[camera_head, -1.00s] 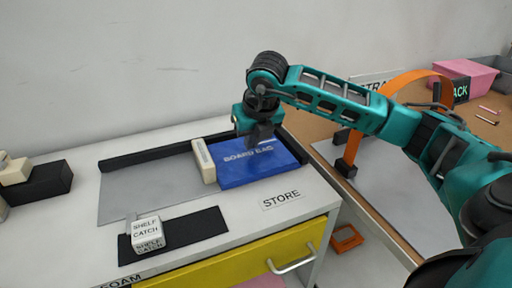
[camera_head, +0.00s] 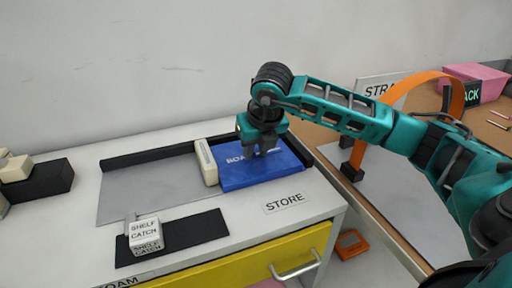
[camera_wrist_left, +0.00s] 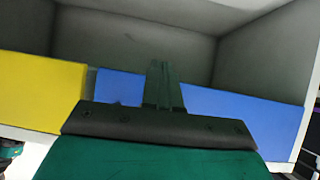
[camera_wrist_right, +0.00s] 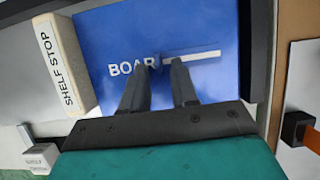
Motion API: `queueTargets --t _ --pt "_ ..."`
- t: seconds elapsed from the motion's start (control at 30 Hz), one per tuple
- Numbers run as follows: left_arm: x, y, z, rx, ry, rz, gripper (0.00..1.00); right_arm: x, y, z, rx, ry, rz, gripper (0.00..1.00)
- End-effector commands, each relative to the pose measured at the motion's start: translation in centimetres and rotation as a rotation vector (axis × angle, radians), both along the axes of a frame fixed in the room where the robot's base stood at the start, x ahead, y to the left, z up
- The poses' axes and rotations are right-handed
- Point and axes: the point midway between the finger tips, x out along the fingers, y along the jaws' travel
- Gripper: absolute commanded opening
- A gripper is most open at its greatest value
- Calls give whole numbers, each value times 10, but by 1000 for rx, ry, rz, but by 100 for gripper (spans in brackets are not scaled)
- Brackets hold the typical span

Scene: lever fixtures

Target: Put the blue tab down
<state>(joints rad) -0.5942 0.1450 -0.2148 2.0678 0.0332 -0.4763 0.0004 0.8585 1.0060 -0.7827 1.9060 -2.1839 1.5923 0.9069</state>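A flat blue panel marked BOARD BAG (camera_head: 240,178) lies on the counter; no separate blue tab can be made out for certain. My right gripper (camera_head: 264,150) is over it and hides part of its lettering. In the right wrist view the blue panel (camera_wrist_right: 110,35) shows a pale strip (camera_wrist_right: 205,55) just beyond the right gripper's fingertips (camera_wrist_right: 165,62). The fingers stand apart with nothing clear between them. My left gripper (camera_wrist_left: 163,70) has its fingers together, in front of a blue front (camera_wrist_left: 240,115) and a yellow front (camera_wrist_left: 40,90); it is outside the head view.
A cream block marked SHELF STOP (camera_wrist_right: 62,65) stands along the panel's left edge. A white SHELF CATCH block (camera_head: 144,232) sits on a black strip in front. A dark rail runs behind. An orange strap arch (camera_head: 400,95) stands on the right-hand table. The grey mat (camera_head: 150,190) is clear.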

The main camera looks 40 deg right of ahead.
Motion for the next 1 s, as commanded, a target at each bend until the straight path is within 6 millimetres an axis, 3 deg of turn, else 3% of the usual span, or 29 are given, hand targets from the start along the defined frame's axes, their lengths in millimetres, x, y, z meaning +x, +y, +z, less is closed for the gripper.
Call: queueTargets --t 0.23,0.7,1.0 --pt "0 0 7 1 -1 -1 0 -3 1 15 -1 -3 0 28" --pt "0 2 22 9 -2 -6 0 -38 10 101 0 -3 1 28" --pt "0 2 24 9 -2 -6 0 -45 11 115 0 0 1 28"
